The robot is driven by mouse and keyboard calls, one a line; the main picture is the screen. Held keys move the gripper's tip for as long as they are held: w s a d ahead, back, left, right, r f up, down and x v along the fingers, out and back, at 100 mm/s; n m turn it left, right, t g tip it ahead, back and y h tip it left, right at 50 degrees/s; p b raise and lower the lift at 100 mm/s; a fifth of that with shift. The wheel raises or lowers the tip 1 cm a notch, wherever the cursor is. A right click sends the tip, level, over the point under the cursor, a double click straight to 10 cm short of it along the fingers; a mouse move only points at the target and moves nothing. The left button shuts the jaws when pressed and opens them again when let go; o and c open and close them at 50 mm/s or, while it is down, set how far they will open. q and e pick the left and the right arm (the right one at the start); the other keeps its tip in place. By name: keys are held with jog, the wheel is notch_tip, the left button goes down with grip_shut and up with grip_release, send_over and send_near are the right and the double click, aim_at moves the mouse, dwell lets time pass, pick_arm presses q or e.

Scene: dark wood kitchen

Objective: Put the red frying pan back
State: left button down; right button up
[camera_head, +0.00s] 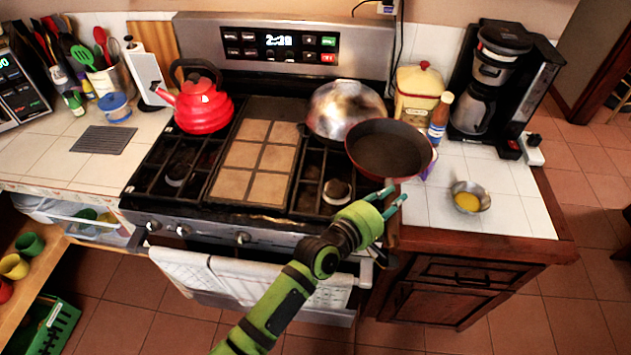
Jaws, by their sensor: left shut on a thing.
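The red frying pan (390,150) has a dark inside and a red rim. It is over the right edge of the stove (205,165) and the white tiled counter beside it, close to a metal dome lid. Its handle points down toward the front of the counter. My left gripper (387,203) is shut on the pan's handle, and the pan looks roughly level. I cannot tell whether the pan's underside touches anything. My right gripper is not in view.
A metal dome lid (345,108) sits on the back right of the stove, and a red kettle (200,103) at the back left. A coffee maker (490,80), a bottle (440,116) and a small bowl (469,198) stand on the right counter. Its front right is clear.

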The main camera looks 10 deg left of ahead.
pick_arm(q)
jog(key=shift+a, duration=0.25)
jog(key=s+a+f+b, duration=0.1)
jog(key=a+f+b, duration=0.9)
jog(key=b, duration=0.3)
jog(key=shift+a+f, duration=0.35)
jog(key=shift+a, duration=0.15)
